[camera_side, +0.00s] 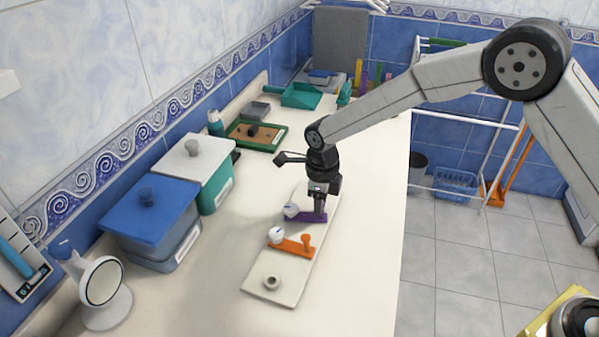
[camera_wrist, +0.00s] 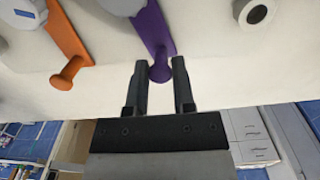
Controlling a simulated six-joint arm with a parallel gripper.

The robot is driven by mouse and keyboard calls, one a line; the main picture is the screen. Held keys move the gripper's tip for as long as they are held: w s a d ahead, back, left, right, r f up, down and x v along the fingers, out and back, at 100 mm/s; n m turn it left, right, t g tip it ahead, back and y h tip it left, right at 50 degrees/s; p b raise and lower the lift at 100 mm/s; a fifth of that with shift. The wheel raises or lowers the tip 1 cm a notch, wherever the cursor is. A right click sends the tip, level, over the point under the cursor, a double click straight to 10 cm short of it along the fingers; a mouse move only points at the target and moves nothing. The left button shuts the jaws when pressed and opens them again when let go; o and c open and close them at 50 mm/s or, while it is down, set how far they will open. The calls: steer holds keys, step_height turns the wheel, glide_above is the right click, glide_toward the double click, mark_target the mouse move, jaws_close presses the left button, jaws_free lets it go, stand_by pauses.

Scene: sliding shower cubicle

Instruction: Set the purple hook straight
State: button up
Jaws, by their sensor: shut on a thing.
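The purple hook (camera_side: 309,218) is a flat bar with a peg, pivoted at a white knob (camera_side: 291,210) on a pale board (camera_side: 264,291). My gripper (camera_side: 319,209) points down at its right end. In the wrist view the purple hook (camera_wrist: 152,28) slants from upper left to lower right, and my gripper (camera_wrist: 159,62) has a finger on each side of its peg, shut on it. The orange hook (camera_side: 291,246) sits nearer the camera on the same board; in the wrist view it (camera_wrist: 68,36) slants similarly.
A bare round mount (camera_side: 271,282) is at the board's near end. A blue-lidded bin (camera_side: 150,207), a teal bin (camera_side: 215,189) and a round white mirror (camera_side: 103,284) stand to the left. The counter right of the board is clear.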

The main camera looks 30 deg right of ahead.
steer(key=shift+s+a+m, duration=0.15)
steer(key=shift+s+m, duration=0.05)
steer(key=shift+m, duration=0.6)
steer(key=shift+s+a+m, duration=0.15)
steer(key=shift+m, duration=0.65)
steer(key=shift+s+a, duration=0.1)
steer(key=o, duration=0.8)
steer(key=shift+c, duration=0.2)
steer(key=shift+r, duration=0.15)
steer(key=shift+r, duration=2.9)
steer(key=shift+d, duration=0.2)
